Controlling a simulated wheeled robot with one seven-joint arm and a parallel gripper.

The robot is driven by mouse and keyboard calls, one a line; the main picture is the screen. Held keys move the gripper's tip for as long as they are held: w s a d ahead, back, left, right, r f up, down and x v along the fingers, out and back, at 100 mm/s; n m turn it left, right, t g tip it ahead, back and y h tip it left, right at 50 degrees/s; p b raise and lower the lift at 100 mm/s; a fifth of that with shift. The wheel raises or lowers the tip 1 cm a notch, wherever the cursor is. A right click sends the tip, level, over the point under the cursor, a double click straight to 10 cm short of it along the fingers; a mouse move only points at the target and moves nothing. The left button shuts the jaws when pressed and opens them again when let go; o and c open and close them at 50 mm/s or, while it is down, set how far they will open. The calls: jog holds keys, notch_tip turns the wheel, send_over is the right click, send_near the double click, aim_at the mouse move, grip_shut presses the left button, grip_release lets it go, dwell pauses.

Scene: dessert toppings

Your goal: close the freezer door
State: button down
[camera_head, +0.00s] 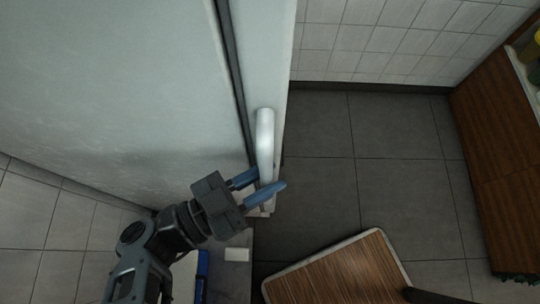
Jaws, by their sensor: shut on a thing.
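The freezer door (110,80) is a large pale panel that fills the upper left, with a dark seal strip along its right side. A white vertical handle (265,135) stands on the light edge panel to the right of the strip. My gripper (267,183) is at the lower end of this handle, with one blue finger on each side, shut on it. The finger tips partly cover the handle's lower end. From this one view I cannot tell how far the door stands open.
A wooden-topped surface (340,275) stands at the bottom centre. A wooden cabinet (500,150) runs along the right side. The grey tiled floor (370,160) between is clear. A blue item (202,270) and a small white block (237,254) lie at the lower left, near my arm.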

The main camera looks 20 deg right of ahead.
jog(key=shift+w+a, duration=0.35)
jog(key=shift+a, duration=0.05)
jog(key=c, duration=1.2)
grip_release()
jog(key=shift+o, duration=0.6)
jog(key=shift+d, duration=0.1)
jog(key=s+a+b, duration=0.1)
jog(key=a, duration=0.6)
jog(key=shift+s+a+b, duration=0.15)
jog(key=shift+a+b, duration=0.25)
